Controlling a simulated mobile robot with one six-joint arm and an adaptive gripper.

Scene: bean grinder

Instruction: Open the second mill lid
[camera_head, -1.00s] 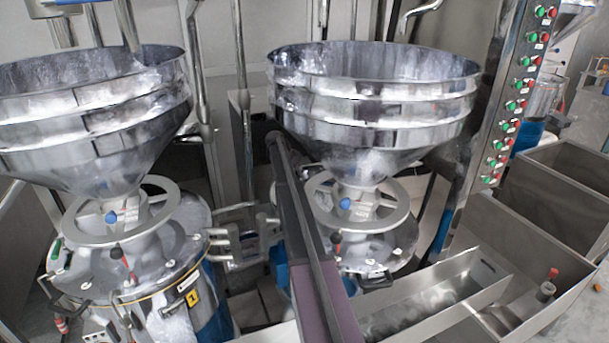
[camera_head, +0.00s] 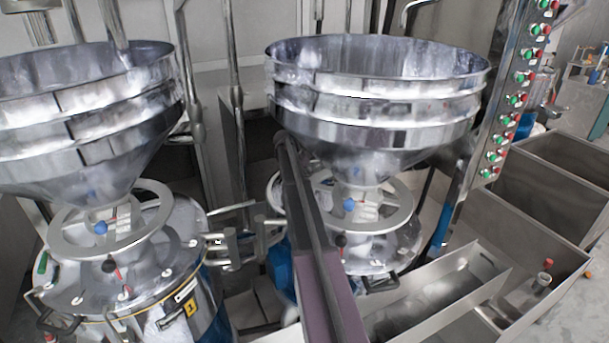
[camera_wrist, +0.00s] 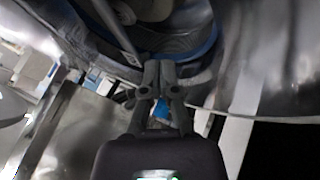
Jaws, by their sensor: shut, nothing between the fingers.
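Two steel mills stand side by side in the head view. The left one carries a yellow tag with a 1, so I take the right one as the second mill (camera_head: 375,98). Its round steel lid (camera_head: 385,250) lies level under the wide hopper, with a spoked ring, a blue knob (camera_head: 349,204) and a black handle (camera_head: 380,284) at its front edge. My arm crosses in front of its left side and hides part of it. My gripper (camera_wrist: 156,75) shows in the wrist view, shut and empty, close to a blue-edged round part (camera_wrist: 190,58). Whether it touches cannot be told.
The left mill (camera_head: 90,120) stands close by, with metal brackets (camera_head: 235,243) between the two. Steel bins (camera_head: 550,215) and a trough (camera_head: 440,300) fill the right side. A post with red and green buttons (camera_head: 510,100) rises at right. Free room is tight.

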